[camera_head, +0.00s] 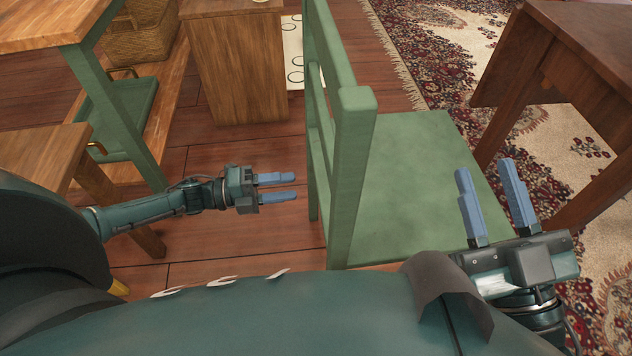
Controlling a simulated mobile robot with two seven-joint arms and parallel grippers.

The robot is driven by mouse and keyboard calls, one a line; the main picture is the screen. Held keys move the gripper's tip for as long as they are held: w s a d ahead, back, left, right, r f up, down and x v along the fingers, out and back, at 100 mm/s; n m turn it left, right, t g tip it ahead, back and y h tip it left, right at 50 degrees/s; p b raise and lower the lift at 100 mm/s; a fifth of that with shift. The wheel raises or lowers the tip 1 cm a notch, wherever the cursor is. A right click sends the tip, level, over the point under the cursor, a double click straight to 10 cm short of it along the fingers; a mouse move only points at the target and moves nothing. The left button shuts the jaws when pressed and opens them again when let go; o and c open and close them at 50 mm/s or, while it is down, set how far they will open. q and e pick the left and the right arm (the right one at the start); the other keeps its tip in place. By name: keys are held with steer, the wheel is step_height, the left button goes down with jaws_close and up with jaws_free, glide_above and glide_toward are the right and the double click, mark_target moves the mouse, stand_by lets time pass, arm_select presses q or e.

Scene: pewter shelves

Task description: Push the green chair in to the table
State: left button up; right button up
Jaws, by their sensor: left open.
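The green chair (420,180) stands in the middle of the head view, its backrest on the left and its seat reaching right. The brown wooden table (560,60) is at the upper right, with floor and rug showing between it and the seat. My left gripper (296,187) is open and empty, left of the backrest and pointing right at it, with a small gap seen between. My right gripper (489,180) is open and empty, in front of the seat's near right corner, pointing away from me. The chair's lower legs are mostly hidden.
A patterned rug (450,50) with a fringed edge lies under the table. At left are a green-framed shelf (125,110) with a green tray and a wicker basket (140,35), a wooden cabinet (240,70) and another wooden table (40,155). Wooden floor is clear left of the chair.

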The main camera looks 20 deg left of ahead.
mark_target(322, 183)
arm_select(q)
steer(key=x, duration=0.8)
steer(key=shift+w+d+b, duration=0.15)
steer(key=shift+d+b, duration=0.05)
steer(key=shift+b, duration=0.2)
steer(key=shift+c, duration=0.4)
jaws_close()
stand_by(0.4)
